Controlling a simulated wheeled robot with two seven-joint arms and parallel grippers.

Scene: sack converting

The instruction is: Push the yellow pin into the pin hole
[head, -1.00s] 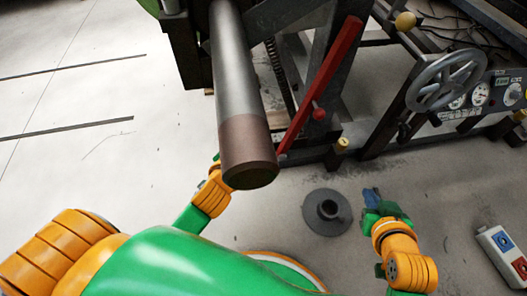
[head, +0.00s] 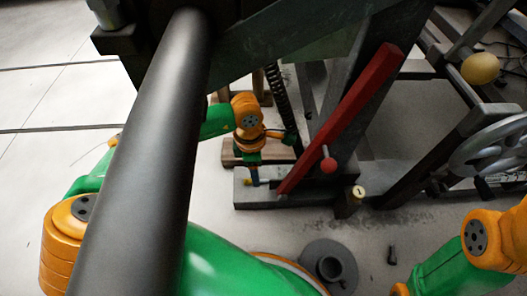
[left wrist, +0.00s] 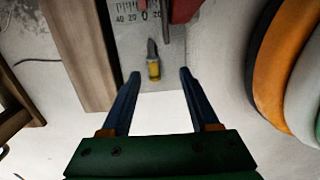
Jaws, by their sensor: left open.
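The yellow pin (left wrist: 153,69) shows in the left wrist view, with a dark narrow end pointing up the picture toward a numbered scale plate (left wrist: 132,32). My left gripper (left wrist: 160,74) is open and empty, one blue finger on each side of the pin's line, with the pin just beyond the fingertips and apart from them. In the head view my left gripper (head: 254,177) points down at the machine's base, by the foot of the red lever (head: 345,115). I cannot make out the pin hole. My right gripper is out of the head view; only its arm shows.
A large grey roller (head: 150,140) crosses the left of the head view. A red ball knob (head: 328,166) and a yellow-topped post (head: 357,192) stand right of the lever. A dark flanged disc (head: 330,267) lies on the floor. A wooden block (left wrist: 75,50) borders the scale plate.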

